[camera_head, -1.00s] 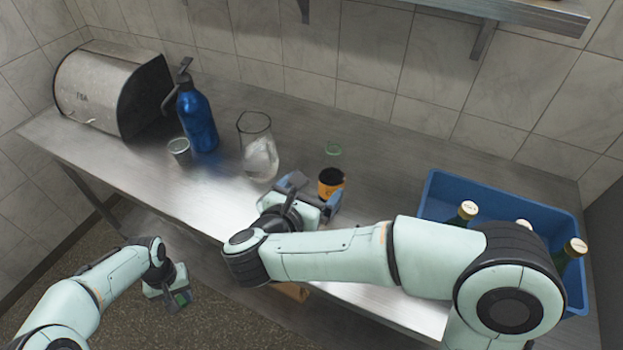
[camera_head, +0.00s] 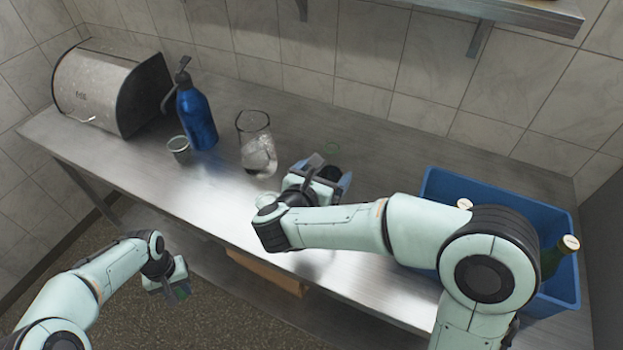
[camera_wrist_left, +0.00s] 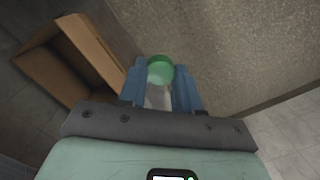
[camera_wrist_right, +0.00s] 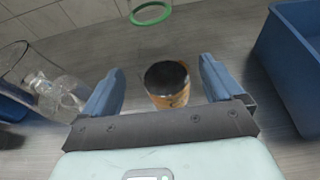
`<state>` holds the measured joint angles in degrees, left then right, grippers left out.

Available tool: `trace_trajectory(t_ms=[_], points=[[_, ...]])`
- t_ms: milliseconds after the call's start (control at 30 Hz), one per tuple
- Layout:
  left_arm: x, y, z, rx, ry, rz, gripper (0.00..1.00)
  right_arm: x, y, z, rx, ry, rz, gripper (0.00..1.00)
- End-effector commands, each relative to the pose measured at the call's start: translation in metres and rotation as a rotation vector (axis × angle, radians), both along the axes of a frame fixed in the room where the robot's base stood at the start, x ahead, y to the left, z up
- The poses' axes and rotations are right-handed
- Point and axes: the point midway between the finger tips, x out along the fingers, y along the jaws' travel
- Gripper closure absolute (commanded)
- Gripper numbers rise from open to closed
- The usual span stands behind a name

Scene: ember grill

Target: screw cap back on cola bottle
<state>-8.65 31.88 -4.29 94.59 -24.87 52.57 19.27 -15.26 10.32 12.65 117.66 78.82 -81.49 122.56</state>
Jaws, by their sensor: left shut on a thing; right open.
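My left gripper (camera_head: 172,286) hangs low in front of the table. In the left wrist view it is shut on a green-topped thing (camera_wrist_left: 160,70) with a pale, see-through lower part; I cannot tell whether this is the cap alone or more. My right gripper (camera_head: 318,182) is open over the table. In the right wrist view, an orange-labelled container (camera_wrist_right: 167,88) with a dark round top stands upright between its spread fingers, with gaps on both sides. In the head view, the gripper mostly hides this container. No clear cola bottle is identifiable otherwise.
A green ring (camera_wrist_right: 150,13) lies behind the container. A glass jug (camera_head: 256,145), a blue bottle (camera_head: 197,120) and a small metal cup (camera_head: 178,147) stand to the left. A blue crate (camera_head: 500,190) with bottles is at right. A brown box (camera_wrist_left: 72,60) is below the tabletop.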

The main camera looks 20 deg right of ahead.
Motion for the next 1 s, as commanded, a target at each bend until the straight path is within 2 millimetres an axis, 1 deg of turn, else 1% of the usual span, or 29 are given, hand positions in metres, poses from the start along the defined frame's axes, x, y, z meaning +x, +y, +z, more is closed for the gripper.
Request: trace_trajectory(t_ms=[200, 333, 733, 767, 800, 867, 900, 933, 1000], points=[[0.004, 0.0, 0.015, 0.0, -0.007, 0.0, 0.95, 0.015, -0.025, -0.012, -0.002, 0.004, -0.004, 0.07], [0.005, 0.0, 0.018, 0.0, -0.008, 0.0, 0.95, 0.025, -0.035, -0.017, -0.001, 0.001, -0.004, 0.07], [0.005, 0.0, 0.018, 0.0, -0.008, 0.0, 0.95, 0.027, -0.037, -0.019, 0.001, 0.001, -0.001, 0.07], [0.005, 0.0, 0.018, 0.0, -0.008, 0.0, 0.95, 0.027, -0.037, -0.019, 0.001, 0.001, -0.001, 0.13], [0.005, 0.0, 0.018, 0.0, -0.008, 0.0, 0.95, 0.027, -0.037, -0.019, 0.001, 0.001, -0.001, 0.26], [0.005, 0.0, 0.018, 0.0, -0.008, 0.0, 0.95, 0.027, -0.037, -0.019, 0.001, 0.001, -0.001, 0.46], [0.005, 0.0, 0.018, 0.0, -0.008, 0.0, 0.95, 0.027, -0.037, -0.019, 0.0, 0.0, -0.001, 0.59], [0.005, 0.0, 0.018, 0.0, -0.008, 0.0, 0.95, 0.027, -0.037, -0.019, 0.0, 0.0, -0.001, 0.68], [0.005, 0.0, 0.018, 0.0, -0.008, 0.0, 0.95, 0.027, -0.037, -0.018, 0.0, -0.001, 0.0, 0.83]])
